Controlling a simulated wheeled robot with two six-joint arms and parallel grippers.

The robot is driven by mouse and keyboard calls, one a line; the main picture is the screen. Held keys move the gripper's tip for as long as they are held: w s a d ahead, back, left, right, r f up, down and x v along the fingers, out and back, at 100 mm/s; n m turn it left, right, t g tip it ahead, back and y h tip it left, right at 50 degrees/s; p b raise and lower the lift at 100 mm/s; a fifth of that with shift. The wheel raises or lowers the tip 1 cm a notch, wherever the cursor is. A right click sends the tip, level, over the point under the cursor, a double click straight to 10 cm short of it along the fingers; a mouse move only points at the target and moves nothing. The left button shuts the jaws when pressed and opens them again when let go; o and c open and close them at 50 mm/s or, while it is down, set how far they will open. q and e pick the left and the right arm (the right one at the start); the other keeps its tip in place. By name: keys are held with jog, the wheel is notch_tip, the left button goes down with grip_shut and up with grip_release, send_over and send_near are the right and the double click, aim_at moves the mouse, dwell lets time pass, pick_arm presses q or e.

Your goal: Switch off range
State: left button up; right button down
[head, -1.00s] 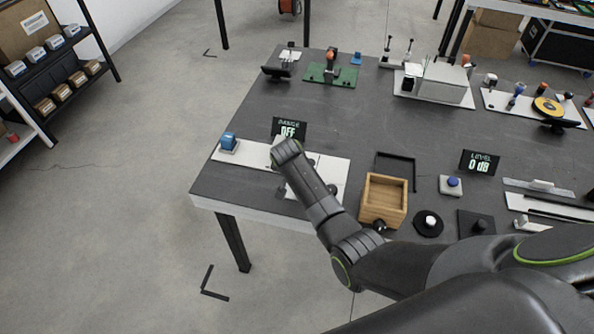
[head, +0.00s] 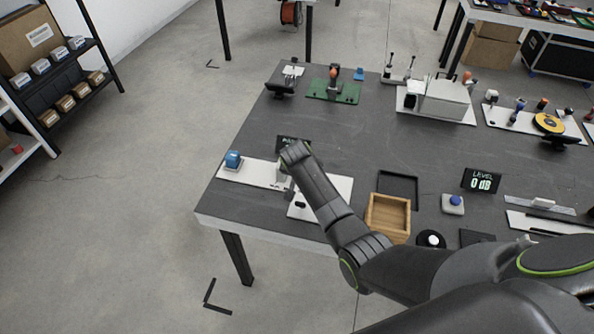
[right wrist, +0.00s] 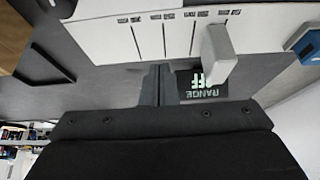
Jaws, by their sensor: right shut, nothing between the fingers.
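The range display (head: 287,139) stands at the back of a white panel (head: 260,174) near the table's left end. My right arm partly covers it in the head view. In the right wrist view the display (right wrist: 205,86) appears turned and reads RANGE OFF, its text partly hidden by a light grey upright block (right wrist: 214,55). The panel (right wrist: 120,32) carries dark slots with small labels. My right gripper (right wrist: 160,72) is shut and empty, beside the block and display with a gap visible in the picture. Whether it touches the panel cannot be told. My left gripper is out of view.
To the right are a wooden box (head: 387,218), a dark frame (head: 399,178), a blue button (head: 453,203) and the LEVEL display (head: 481,181), reading 0 dB.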

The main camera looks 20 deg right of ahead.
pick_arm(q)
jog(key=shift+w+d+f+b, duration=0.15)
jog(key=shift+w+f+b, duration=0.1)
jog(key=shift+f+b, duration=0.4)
pick_arm(e)
jog(key=s+a+r, duration=0.3)
jog(key=s+r, duration=0.3)
jog(key=shift+a+r, duration=0.25)
jog(key=shift+a, duration=0.15)
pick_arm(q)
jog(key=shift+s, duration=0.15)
